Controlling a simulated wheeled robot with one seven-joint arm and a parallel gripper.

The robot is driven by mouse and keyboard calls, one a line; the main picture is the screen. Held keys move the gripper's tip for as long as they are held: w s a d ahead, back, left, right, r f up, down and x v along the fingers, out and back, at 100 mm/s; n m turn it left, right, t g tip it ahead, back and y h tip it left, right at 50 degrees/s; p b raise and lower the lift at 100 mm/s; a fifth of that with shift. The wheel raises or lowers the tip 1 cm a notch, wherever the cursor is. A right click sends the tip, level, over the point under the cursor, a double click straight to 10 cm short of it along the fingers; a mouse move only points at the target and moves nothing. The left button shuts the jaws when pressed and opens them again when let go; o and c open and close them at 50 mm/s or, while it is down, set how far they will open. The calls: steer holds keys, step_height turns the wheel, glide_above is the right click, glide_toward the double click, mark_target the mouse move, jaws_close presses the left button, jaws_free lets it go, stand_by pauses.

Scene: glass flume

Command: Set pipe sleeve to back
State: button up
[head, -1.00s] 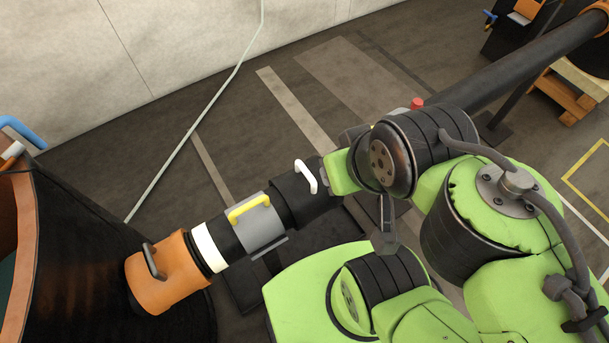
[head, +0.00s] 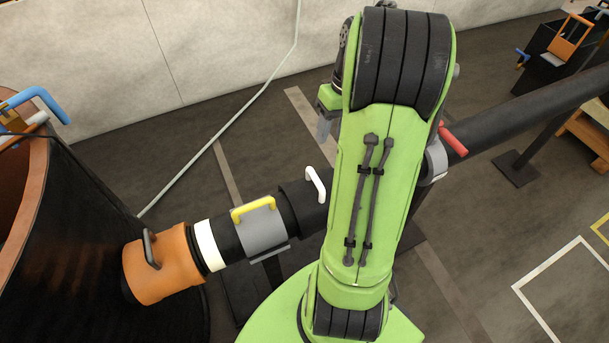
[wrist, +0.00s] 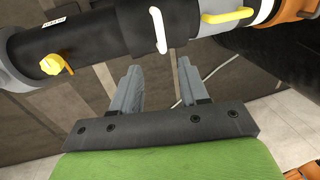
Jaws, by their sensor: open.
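A black sleeve (head: 302,208) with a white handle (head: 317,184) sits around the dark pipe in the head view; my arm covers its right end. In the wrist view the black sleeve (wrist: 115,42) lies across the top, with its white handle (wrist: 158,30) hanging toward my gripper. My gripper (wrist: 160,68) is open and empty, its two grey fingers apart below the sleeve and handle. In the head view my arm hides most of the gripper. I cannot tell how far the fingers are from the handle.
Left of the sleeve are a grey band (head: 262,230) with a yellow handle, a white ring (head: 209,245) and an orange collar (head: 163,268) joining a big dark tank (head: 80,230). A red handle (head: 452,140) is right of my arm.

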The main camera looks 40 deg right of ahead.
mark_target(317, 178)
steer(key=a+f+b, duration=0.1)
steer(key=f, duration=0.4)
steer(key=a+f+b, duration=0.1)
steer(key=f+b, duration=0.1)
steer(key=f, duration=0.3)
steer(key=a+f+b, duration=0.1)
steer(key=f+b, duration=0.1)
steer(key=f, duration=0.3)
steer(key=shift+w, duration=0.4)
steer(key=shift+r, duration=0.1)
steer(key=shift+c, duration=0.2)
jaws_close()
steer(key=shift+d, duration=0.1)
